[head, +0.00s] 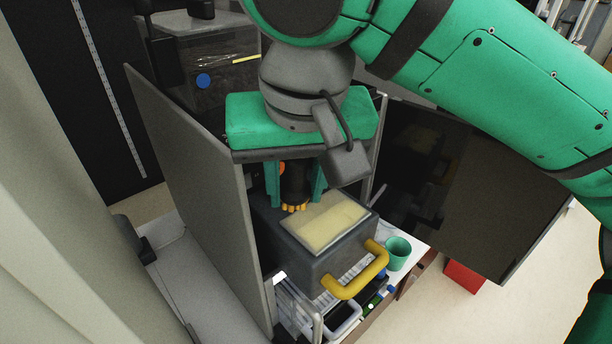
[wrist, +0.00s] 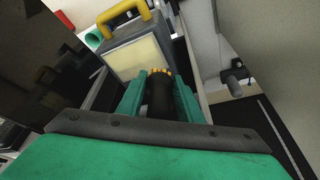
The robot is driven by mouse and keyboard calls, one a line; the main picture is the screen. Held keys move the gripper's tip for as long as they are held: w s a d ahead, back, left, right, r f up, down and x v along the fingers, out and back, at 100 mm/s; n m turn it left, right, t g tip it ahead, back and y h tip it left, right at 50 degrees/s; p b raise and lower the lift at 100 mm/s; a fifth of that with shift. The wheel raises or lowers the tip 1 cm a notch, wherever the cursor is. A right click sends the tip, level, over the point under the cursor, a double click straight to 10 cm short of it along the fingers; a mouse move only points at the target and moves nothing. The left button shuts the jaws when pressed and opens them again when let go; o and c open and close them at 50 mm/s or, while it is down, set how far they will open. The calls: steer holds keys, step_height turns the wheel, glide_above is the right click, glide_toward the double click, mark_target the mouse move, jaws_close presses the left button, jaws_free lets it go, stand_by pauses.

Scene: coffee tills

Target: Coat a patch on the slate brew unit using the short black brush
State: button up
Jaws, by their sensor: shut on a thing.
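The slate brew unit (head: 289,240) is a dark grey box with a yellow handle (head: 357,277) on its front and a pale cream patch (head: 325,221) on its top. It also shows in the wrist view (wrist: 124,70), with the patch (wrist: 138,57) facing me. My gripper (head: 296,192) points down over the back of the unit, shut on the short black brush (head: 294,182). In the wrist view the brush (wrist: 160,96) sits between the green fingers, its yellow-orange bristles beside the patch edge. I cannot tell whether the bristles touch the unit.
A grey panel (head: 203,190) stands close on the left and a dark glossy panel (head: 440,185) on the right. A green cup (head: 398,253) stands right of the unit. A tray (head: 342,319) lies below the handle. A red box (head: 464,276) is on the floor.

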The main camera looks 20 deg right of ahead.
steer(key=shift+r, duration=1.1)
steer(key=shift+w, duration=0.1)
